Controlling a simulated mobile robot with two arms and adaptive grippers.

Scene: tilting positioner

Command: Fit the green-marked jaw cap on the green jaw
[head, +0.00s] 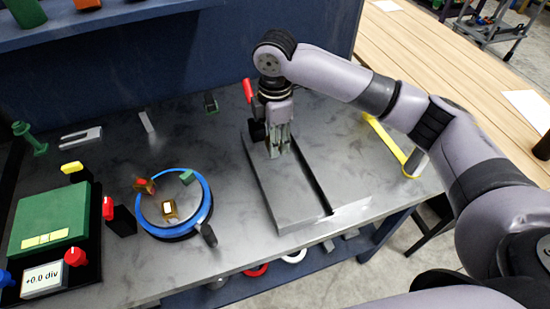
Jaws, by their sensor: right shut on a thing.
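The round positioner table (206,205) with a blue rim stands on the bench at left centre. The green jaw (187,177) is a small green block at its upper right edge. A brass-coloured jaw with a red mark (144,185) is at its left, and another with a white mark (168,209) is near its middle. My right gripper (278,152) points down over the grey slotted plate, right of the positioner and apart from it. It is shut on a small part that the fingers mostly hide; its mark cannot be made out. My left gripper is not in view.
The grey slotted plate (285,205) lies under my right gripper. A black post with a red knob (109,208) and a dark lever (207,235) stand beside the positioner. A green box (48,215) and a display (42,279) are at left. Bare bench lies between positioner and plate.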

